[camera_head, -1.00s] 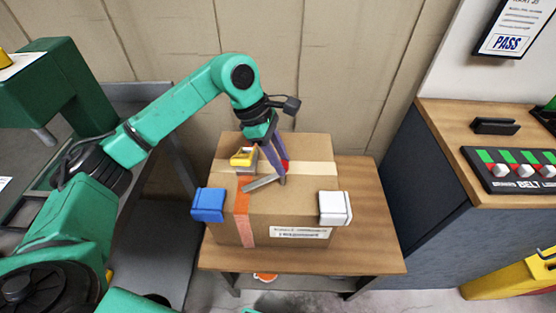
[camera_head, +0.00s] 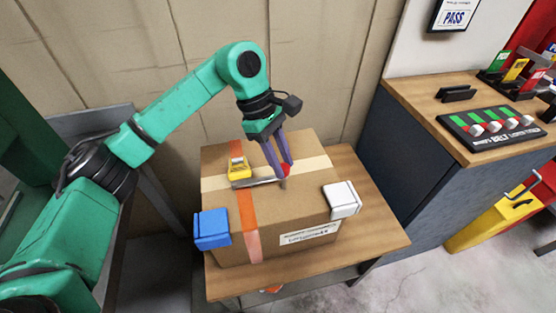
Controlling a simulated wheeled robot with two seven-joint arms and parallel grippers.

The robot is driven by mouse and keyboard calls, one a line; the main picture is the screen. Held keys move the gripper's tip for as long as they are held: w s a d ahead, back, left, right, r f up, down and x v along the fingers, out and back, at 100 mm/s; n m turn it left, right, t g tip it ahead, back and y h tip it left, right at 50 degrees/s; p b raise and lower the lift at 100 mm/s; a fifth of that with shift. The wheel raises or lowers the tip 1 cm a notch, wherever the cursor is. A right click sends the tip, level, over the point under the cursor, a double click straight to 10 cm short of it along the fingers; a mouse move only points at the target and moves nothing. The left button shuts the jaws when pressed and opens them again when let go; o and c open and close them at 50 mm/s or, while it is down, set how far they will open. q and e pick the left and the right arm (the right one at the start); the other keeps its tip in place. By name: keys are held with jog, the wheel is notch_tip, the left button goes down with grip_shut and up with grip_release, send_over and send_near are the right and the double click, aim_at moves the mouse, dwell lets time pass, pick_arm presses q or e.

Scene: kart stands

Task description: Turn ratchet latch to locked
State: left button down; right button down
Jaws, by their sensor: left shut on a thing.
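A cardboard box (camera_head: 282,218) with an orange strap (camera_head: 247,212) over it stands on a small wooden table. On its top is a ratchet latch with a yellow buckle (camera_head: 238,172) and a grey metal lever (camera_head: 252,182). The lever lies almost level across the picture, its left end close below the buckle. A red part (camera_head: 285,171) shows at the lever's right end. My left gripper (camera_head: 284,175) reaches down from above, its purple fingers shut on the lever's right end, partly hiding it. My right gripper is out of view.
A blue block (camera_head: 212,229) and a white block (camera_head: 342,200) sit at the box's front corners. The table (camera_head: 375,232) has bare wood to the right. A workbench (camera_head: 420,97) with a switch panel (camera_head: 490,128) stands at the right. A wall is behind.

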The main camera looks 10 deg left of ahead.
pick_arm(q)
jog(key=shift+r, duration=0.15)
jog(key=c, duration=0.6)
grip_release()
jog(key=v, duration=1.4)
jog(key=shift+a+r, duration=0.1)
jog(key=shift+r, duration=0.1)
